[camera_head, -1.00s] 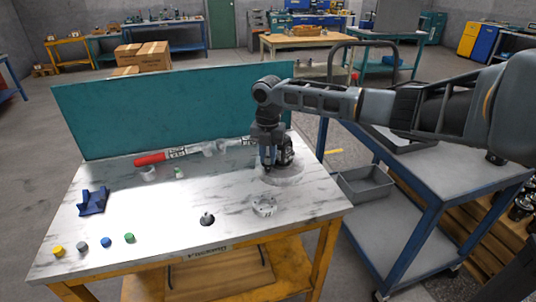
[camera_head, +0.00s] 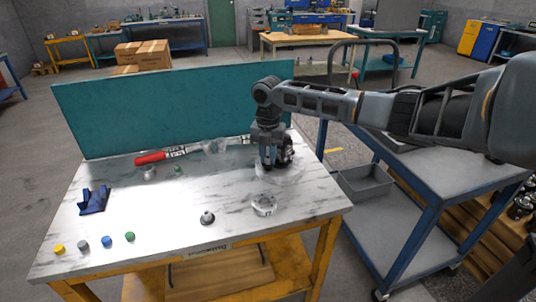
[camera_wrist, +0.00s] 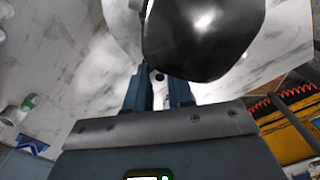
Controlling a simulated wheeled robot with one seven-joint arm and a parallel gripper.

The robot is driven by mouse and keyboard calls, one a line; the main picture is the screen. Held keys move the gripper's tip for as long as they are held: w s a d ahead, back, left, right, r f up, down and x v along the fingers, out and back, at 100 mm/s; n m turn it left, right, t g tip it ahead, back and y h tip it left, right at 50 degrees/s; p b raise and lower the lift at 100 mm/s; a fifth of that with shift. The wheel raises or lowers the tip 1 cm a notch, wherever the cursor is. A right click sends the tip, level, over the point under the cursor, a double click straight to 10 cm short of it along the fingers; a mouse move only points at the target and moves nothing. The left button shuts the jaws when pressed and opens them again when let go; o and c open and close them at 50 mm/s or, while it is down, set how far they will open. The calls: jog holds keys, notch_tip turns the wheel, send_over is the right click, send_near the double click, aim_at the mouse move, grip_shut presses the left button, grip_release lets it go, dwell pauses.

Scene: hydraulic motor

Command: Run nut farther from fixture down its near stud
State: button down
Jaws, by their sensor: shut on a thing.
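My gripper (camera_head: 268,166) points down at the fixture, a pale round base (camera_head: 292,176) at the right rear of the marble-topped table. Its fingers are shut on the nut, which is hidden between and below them. A dark motor body (camera_head: 285,150) stands on the base, just right of my fingers. In the wrist view my two blue fingers (camera_wrist: 160,98) stand close together, and the dark rounded body (camera_wrist: 200,35) covers the top centre. The studs and the other nut cannot be made out.
A round clear-grey part (camera_head: 264,206) and a small grey knobbed part (camera_head: 207,218) lie in front. A red-handled tool (camera_head: 150,158) and a blue holder (camera_head: 94,200) lie left. A teal panel (camera_head: 170,108) closes the back edge. The table's middle is clear.

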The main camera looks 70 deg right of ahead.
jog(key=shift+f, duration=0.2)
dwell(0.4)
jog(key=m+p, duration=0.3)
jog(key=m, duration=0.1)
jog(key=shift+a+p, duration=0.1)
jog(key=shift+p, duration=0.25)
jog(key=shift+f+m+p, duration=0.15)
jog(key=shift+m+p, duration=0.2)
jog(key=shift+m, duration=0.45)
